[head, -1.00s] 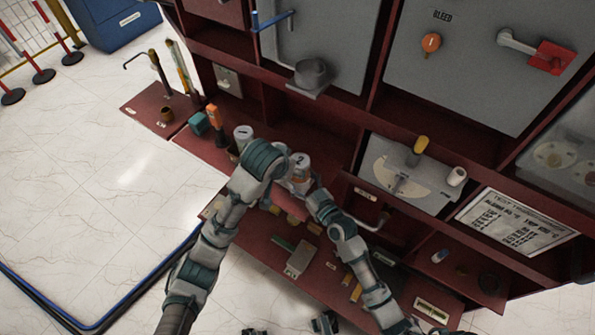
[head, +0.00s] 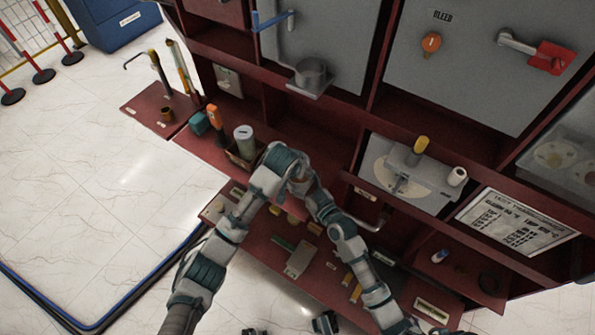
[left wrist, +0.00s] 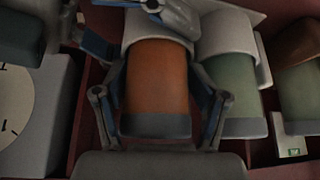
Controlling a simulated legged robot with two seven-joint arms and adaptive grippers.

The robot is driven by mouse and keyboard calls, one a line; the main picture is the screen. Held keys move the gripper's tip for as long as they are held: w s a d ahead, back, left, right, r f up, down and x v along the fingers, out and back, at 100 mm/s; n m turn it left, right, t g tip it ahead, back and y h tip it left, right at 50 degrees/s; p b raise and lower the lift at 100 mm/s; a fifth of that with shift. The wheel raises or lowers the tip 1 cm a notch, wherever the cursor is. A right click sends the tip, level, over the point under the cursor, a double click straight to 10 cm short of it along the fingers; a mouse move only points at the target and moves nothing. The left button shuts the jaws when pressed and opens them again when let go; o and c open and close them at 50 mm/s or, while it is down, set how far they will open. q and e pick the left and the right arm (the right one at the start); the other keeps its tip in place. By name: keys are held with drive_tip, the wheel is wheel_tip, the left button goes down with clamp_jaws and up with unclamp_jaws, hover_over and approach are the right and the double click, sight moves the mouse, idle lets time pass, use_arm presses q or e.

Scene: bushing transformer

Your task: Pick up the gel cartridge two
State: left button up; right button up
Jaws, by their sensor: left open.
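In the left wrist view, an orange cartridge (left wrist: 157,80) with a pale top and a grey base band stands between the spread fingers of my left gripper (left wrist: 160,100), which is open. A green cartridge (left wrist: 235,90) with a pale top is just right of it. No number is readable on either. Blue and grey gripper parts at the top edge of this view look like my right gripper; its jaw state is unclear. In the head view, my arms cover the orange cartridge. A grey-topped green cartridge (head: 244,137) stands left of them.
Part of another green cartridge (left wrist: 299,95) shows at the right of the wrist view. In the head view, a teal object (head: 199,123) and an orange-handled tool (head: 215,119) stand on the red shelf at left. Grey panels rise behind my arms.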

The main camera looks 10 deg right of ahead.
use_arm(q)
drive_tip(key=shift+w+a+f, duration=0.15)
drive_tip(key=shift+a+f, duration=0.05)
drive_tip(key=shift+a, duration=0.05)
drive_tip(key=c, duration=1)
use_arm(e)
drive_tip(key=shift+r, duration=0.1)
use_arm(q)
wheel_tip(320, 180, up, 10)
drive_tip(key=shift+d+r, duration=0.15)
drive_tip(key=shift+c, duration=0.7)
use_arm(e)
drive_tip(key=o, duration=1.2)
